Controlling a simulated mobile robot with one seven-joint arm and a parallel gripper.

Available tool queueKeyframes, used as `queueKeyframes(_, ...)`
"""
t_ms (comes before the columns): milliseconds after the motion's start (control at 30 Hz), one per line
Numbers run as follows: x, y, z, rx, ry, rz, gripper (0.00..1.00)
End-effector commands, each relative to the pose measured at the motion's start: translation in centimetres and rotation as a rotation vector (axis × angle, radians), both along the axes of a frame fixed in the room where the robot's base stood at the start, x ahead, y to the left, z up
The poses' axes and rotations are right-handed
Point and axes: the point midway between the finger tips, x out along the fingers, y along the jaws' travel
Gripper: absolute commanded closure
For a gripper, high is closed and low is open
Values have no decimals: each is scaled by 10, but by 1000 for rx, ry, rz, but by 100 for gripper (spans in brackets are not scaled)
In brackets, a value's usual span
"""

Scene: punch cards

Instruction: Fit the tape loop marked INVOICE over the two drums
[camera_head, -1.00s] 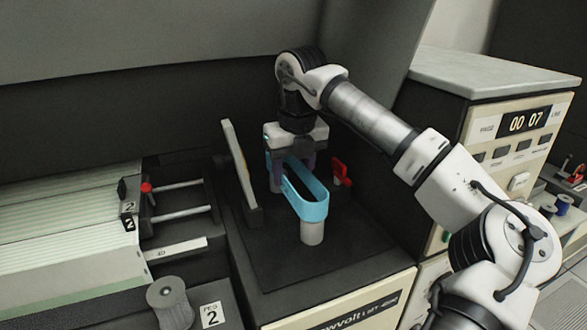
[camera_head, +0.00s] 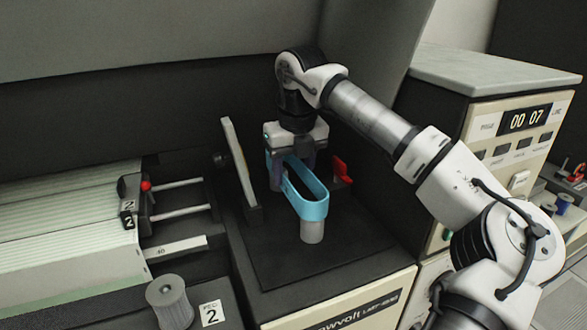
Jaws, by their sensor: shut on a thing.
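A light blue tape loop (camera_head: 314,209) is at the middle of the view, stretched long from back to front. My gripper (camera_head: 291,176) is shut on the far end of the loop, pointing down. A grey front drum (camera_head: 312,231) shows below the near end of the loop. The loop's near end hides the drum's top, so I cannot tell whether it sits around the drum or above it. The second drum is not clearly visible; my gripper and the loop cover that area. No INVOICE marking is readable on the loop.
A tilted pale plate (camera_head: 240,162) stands just left of the loop. A red lever (camera_head: 342,170) is close on the right. The dark deck (camera_head: 290,265) in front is clear. A grey spool (camera_head: 170,300) stands at the lower left, beside a label 2.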

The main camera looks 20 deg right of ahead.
Motion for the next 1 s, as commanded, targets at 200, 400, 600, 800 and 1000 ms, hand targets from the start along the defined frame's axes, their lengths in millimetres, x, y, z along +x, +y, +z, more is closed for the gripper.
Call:
queueKeyframes(200, 0, 0, -6, 0, 0, 0, 72)
queueKeyframes(400, 0, 0, -10, 0, 0, 0, 72)
queueKeyframes(600, 0, 0, -14, 0, 0, 0, 72)
queueKeyframes(800, 0, 0, -16, 0, 0, 0, 72)
queueKeyframes(1000, 0, 0, -15, 0, 0, 0, 72)
